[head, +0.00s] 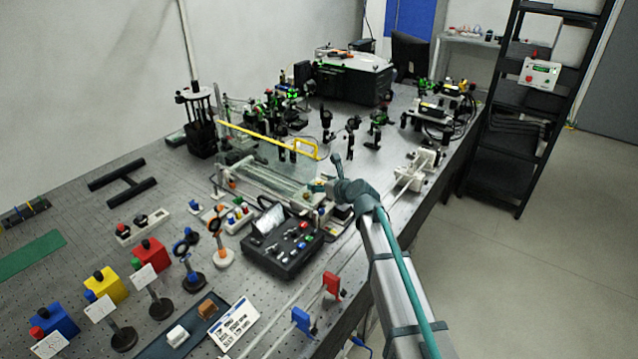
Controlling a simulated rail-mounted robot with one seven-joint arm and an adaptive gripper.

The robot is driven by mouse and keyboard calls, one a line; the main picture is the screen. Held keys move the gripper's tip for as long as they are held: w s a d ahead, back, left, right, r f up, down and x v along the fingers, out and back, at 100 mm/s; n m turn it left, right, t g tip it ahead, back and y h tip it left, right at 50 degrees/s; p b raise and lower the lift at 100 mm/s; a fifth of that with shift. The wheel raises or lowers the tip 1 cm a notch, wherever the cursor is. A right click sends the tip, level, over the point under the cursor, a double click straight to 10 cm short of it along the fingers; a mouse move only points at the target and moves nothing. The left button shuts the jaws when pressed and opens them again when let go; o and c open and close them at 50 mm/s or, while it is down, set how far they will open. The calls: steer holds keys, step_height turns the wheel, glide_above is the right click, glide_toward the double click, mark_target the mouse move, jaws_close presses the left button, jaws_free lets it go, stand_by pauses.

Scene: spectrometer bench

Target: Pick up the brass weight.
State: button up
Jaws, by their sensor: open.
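I cannot pick out the brass weight for certain. A small brown block (207,309) stands on a dark mat (152,350) at the lower front of the bench, but its material is unclear. My gripper (327,172) is at the end of my arm, over the right part of the bench. Its two fingers look spread apart, with nothing seen between them. It is well up and to the right of the brown block, apart from it.
A black case of small parts (283,245), coloured boxes (151,255) and post-mounted optics crowd the bench. A yellow bar (265,137) lies behind my gripper. A black shelf rack (510,130) stands right of the bench.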

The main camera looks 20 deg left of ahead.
steer(key=shift+w+a+f, duration=0.15)
steer(key=shift+w+a, duration=0.05)
steer(key=shift+a, duration=0.05)
jaws_close()
stand_by(0.4)
